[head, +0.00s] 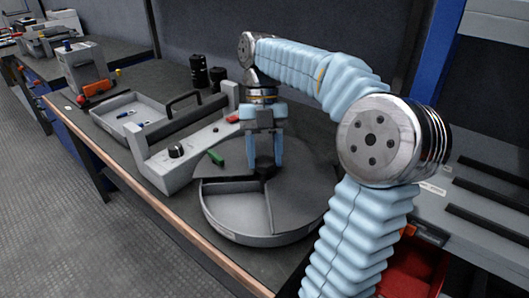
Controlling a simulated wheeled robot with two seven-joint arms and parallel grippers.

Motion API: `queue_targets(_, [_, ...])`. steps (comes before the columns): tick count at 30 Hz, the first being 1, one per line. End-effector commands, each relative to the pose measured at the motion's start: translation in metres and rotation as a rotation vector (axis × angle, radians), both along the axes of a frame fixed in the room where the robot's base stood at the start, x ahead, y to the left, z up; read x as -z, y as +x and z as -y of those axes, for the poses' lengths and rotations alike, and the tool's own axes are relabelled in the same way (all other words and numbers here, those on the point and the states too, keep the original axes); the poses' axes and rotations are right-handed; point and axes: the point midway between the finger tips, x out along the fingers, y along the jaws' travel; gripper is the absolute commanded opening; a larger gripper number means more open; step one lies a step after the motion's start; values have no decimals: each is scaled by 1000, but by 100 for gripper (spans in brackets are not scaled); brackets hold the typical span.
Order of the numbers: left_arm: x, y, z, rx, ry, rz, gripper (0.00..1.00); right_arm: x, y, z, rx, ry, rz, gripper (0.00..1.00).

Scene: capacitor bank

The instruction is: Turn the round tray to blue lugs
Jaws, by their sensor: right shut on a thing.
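The round tray (225,228) is a grey drum on the bench, under a dark flat cover (305,185) with a wedge-shaped opening. The opening faces the front left and shows a grey compartment (235,207) that looks empty. A dark post (265,171) stands at the middle of the cover. My right gripper (264,160) points straight down and is shut on this post. Its fingers hide part of the post. I see no blue lugs in the opening; other compartments are hidden under the cover. My left gripper is out of view.
A green piece (216,157) lies at the cover's back-left edge. A grey fixture (160,172) with a black knob and a handle stands close on the left. A shallow tray (115,105) holds small blue pieces. Black cylinders (198,70) stand behind. My right arm covers the right side.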

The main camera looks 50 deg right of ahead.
Motion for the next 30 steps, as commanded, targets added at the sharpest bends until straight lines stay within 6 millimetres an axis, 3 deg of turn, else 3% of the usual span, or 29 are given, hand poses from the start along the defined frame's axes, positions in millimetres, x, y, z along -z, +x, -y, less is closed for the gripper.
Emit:
queue_targets(8, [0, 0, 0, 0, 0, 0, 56, -1, 1, 1, 1, -2, 5, 0])
queue_targets(9, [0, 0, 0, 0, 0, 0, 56, -1, 1, 1, 1, -2, 5, 53])
queue_targets(13, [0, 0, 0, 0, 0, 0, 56, -1, 0, 0, 0, -1, 3, 73])
queue_targets(23, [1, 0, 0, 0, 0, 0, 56, 0, 0, 0, 19, 0, 1, 73])
queue_targets(30, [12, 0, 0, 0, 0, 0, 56, 3, -2, 2, 293, 1, 5, 73])
